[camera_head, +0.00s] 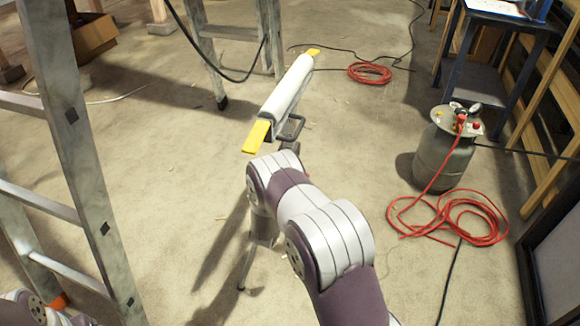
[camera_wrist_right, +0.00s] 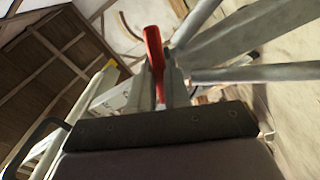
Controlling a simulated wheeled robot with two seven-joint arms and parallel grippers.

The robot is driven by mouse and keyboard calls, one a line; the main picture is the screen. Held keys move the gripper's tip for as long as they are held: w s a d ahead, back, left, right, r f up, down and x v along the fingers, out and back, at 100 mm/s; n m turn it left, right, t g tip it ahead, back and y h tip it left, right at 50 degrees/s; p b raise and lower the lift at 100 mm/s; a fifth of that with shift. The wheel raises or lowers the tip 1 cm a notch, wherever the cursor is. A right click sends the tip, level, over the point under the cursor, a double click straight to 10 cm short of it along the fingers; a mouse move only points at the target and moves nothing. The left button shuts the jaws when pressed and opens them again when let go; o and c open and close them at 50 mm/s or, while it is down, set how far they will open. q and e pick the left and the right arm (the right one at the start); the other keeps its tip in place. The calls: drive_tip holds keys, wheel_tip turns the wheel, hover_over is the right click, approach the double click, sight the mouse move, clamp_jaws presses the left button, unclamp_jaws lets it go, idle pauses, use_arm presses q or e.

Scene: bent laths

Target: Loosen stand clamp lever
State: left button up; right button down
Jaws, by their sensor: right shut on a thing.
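The stand has a long white padded bar (camera_head: 287,88) with yellow ends across its top. Its grey legs (camera_head: 246,268) show below my right arm, and the clamp is hidden behind that arm in the head view. In the right wrist view, a red clamp lever (camera_wrist_right: 153,45) stands between the fingers of my right gripper (camera_wrist_right: 162,85), which is shut on it. Grey stand tubes (camera_wrist_right: 250,74) run off to the right beside it. Part of my left arm shows at the bottom left of the head view; its gripper is out of view.
A metal ladder (camera_head: 68,110) stands close on the left, another (camera_head: 232,33) behind the stand. A grey gas tank (camera_head: 445,150) and red hose coils (camera_head: 450,215) lie to the right. A dark table (camera_head: 480,60) stands at the back right.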

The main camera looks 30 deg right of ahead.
drive_tip(key=shift+s+d+r+n+p, duration=0.1)
drive_tip(key=shift+r+n+p, duration=0.2)
drive_tip(key=shift+n+p, duration=0.65)
drive_tip(key=shift+s+r+n+p, duration=0.1)
drive_tip(key=shift+r+n+p, duration=0.2)
drive_tip(key=shift+n+p, duration=0.6)
drive_tip(key=shift+n, duration=0.45)
drive_tip(key=shift+b, duration=0.3)
drive_tip(key=c, duration=1.1)
unclamp_jaws()
drive_tip(key=shift+w, duration=0.1)
drive_tip(key=p+v, duration=0.3)
drive_tip(key=v, duration=0.9)
drive_tip(key=shift+s+a, duration=0.2)
drive_tip(key=shift+a, duration=0.1)
